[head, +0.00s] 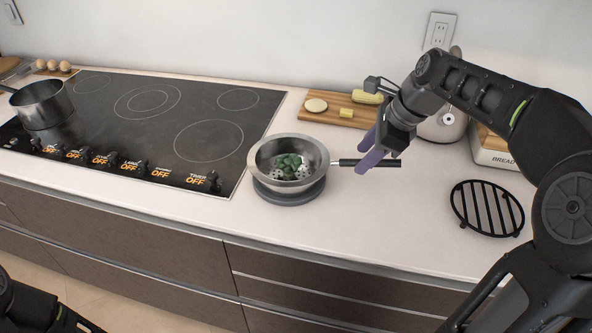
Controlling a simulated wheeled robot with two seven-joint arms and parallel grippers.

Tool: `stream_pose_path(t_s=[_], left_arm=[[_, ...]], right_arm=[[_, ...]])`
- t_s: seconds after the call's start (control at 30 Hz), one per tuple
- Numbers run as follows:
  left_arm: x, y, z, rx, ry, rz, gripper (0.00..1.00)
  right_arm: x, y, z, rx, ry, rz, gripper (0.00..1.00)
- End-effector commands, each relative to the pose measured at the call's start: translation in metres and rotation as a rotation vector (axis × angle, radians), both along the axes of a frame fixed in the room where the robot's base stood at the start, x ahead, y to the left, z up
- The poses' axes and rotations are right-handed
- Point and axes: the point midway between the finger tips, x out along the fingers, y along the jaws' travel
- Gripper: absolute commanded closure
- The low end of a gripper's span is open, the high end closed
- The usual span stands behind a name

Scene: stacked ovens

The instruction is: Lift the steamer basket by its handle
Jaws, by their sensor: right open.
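The steamer basket (288,160) is a round metal pan with green pieces inside and small holes in its bottom. It stands on a dark round base (290,196) on the counter, right of the cooktop. Its black handle (392,163) points right. My right gripper (367,155) is open, with its purple fingers at the handle, which passes by or between them. I cannot tell whether the fingers touch it. My left arm shows only as a dark part at the lower left corner; its gripper is out of view.
The black cooktop (150,110) fills the left, with a pot (42,104) on it. A cutting board (330,106) with cut food lies behind the basket. A kettle (442,126) and bread box (492,150) stand at the right. A black round trivet (487,208) lies on the counter.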

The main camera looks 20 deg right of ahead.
Motion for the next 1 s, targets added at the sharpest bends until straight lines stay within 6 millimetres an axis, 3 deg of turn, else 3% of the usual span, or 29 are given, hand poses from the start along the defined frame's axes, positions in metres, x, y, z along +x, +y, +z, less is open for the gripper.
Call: stream_pose_path(t_s=[0.13, 0.47, 0.8, 1.0], left_arm=[[0.000, 0.000, 0.000, 0.000, 0.000, 0.000, 0.27], [0.000, 0.000, 0.001, 0.000, 0.000, 0.000, 0.27], [0.000, 0.000, 0.006, 0.000, 0.000, 0.000, 0.27], [0.000, 0.000, 0.006, 0.000, 0.000, 0.000, 0.27]], right_arm=[[0.004, 0.003, -0.012, 0.001, 0.002, 0.001, 0.55], [0.005, 0.004, -0.015, 0.000, 0.001, 0.000, 0.55], [0.021, 0.013, -0.054, 0.002, 0.003, 0.002, 0.55], [0.024, 0.015, -0.060, 0.000, 0.000, 0.000, 0.55]])
